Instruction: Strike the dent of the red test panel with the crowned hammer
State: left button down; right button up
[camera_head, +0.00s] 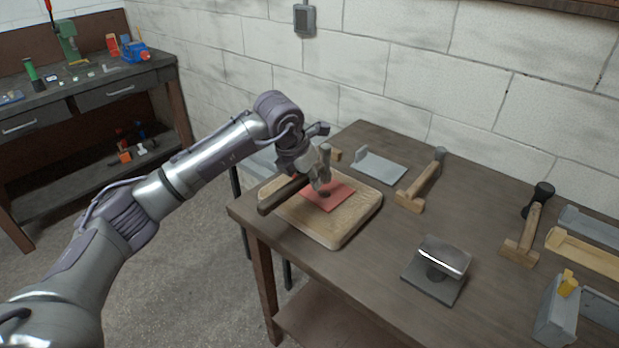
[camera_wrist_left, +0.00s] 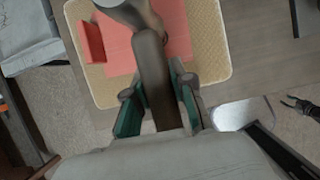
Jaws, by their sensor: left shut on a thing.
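My left gripper (camera_head: 303,176) is shut on the dark wooden handle of a hammer (camera_head: 283,195). The handle (camera_wrist_left: 152,80) runs between the green-padded fingers (camera_wrist_left: 158,112) in the left wrist view. The grey head (camera_head: 325,152) stands over the red test panel (camera_head: 338,196), which lies on a pale wooden board (camera_head: 345,228). The panel (camera_wrist_left: 180,30) also shows in the left wrist view, with a raised red edge at its left. The hammer hides part of the panel. I cannot make out the dent, the striking face's shape, or whether the head touches the panel.
Right of the board, a second hammer (camera_head: 437,168) and a third hammer (camera_head: 540,205) rest on wooden supports. A grey plate (camera_head: 380,168) lies behind the board. A metal dolly on a base (camera_head: 443,258) stands at front right. The bench (camera_head: 375,262) is clear between them.

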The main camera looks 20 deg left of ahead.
pick_arm(q)
jog(key=shift+r, duration=0.1)
dwell(0.3)
jog(key=shift+f+b, duration=0.2)
jog(key=shift+b, duration=0.1)
notch_tip(320, 180, down, 5)
jog(key=b, duration=0.4)
jog(key=shift+f, duration=0.2)
jog(key=shift+r+p, duration=0.45)
jog(key=shift+r, duration=0.25)
notch_tip(320, 180, up, 7)
jog(key=p, duration=0.4)
jog(key=shift+r, duration=0.35)
jog(key=shift+f, duration=0.1)
